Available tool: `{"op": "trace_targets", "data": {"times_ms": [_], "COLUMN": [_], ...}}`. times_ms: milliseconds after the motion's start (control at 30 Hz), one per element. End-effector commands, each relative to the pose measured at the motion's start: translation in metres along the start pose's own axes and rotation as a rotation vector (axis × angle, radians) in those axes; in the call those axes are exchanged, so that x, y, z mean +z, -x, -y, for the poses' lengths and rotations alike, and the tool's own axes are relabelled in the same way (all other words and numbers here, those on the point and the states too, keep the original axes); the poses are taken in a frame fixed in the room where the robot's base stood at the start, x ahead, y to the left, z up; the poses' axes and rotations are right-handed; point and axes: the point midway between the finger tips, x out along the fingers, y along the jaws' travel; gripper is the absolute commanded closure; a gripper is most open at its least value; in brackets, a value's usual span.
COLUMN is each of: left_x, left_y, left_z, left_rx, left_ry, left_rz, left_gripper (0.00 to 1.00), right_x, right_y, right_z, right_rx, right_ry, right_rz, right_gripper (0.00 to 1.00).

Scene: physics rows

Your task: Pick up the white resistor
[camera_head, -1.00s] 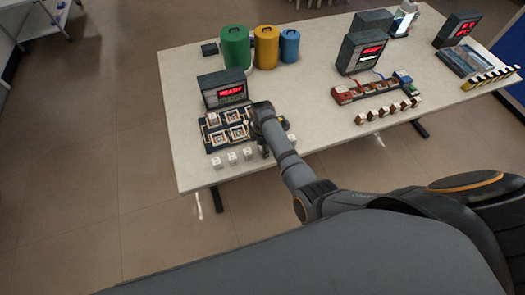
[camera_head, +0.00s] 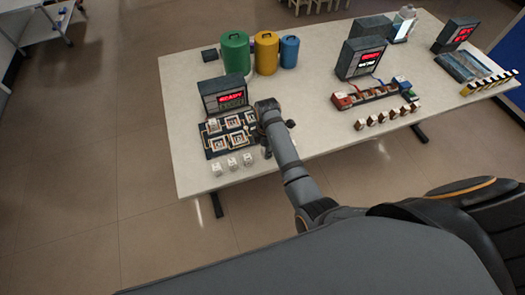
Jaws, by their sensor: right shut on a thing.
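Several small white resistor blocks stand in a row at the table's front left edge, the nearest to my gripper being the white block (camera_head: 247,159). My right gripper (camera_head: 266,152) points down just right of this row, beside the dark circuit board (camera_head: 217,154). It is shut on a white resistor, but my own wrist hides most of the jaws and the held piece. The board has several square framed slots. My left gripper is not in view.
A meter with a red display (camera_head: 224,95) stands behind the board. Green (camera_head: 235,52), yellow (camera_head: 266,53) and blue (camera_head: 289,51) canisters stand farther back. A red-and-blue block strip (camera_head: 370,94) and another meter (camera_head: 362,58) are to the right. Bare table lies between.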

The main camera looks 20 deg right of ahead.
Motion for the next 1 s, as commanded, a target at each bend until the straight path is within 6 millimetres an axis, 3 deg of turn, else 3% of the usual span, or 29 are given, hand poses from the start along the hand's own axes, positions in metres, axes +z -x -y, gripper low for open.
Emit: {"op": "trace_targets", "data": {"times_ms": [133, 300, 500, 1000], "left_x": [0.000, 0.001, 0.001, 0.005], "left_y": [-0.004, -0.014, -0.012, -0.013], "left_z": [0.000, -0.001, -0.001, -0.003], "left_rx": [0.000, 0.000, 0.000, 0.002], "left_ry": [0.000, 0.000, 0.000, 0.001], "left_rz": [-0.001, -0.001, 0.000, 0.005], "left_gripper": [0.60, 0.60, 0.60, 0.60], "right_x": [0.011, 0.028, 0.041, 0.046], "right_y": [0.037, 0.053, 0.072, 0.075], "right_z": [0.029, 0.072, 0.102, 0.109], "right_rx": [0.005, 0.001, 0.001, 0.004], "right_ry": [-0.002, -0.001, -0.001, 0.010], "right_rz": [-0.001, 0.002, 0.002, 0.001], "right_gripper": [1.00, 1.00, 1.00, 1.00]}}
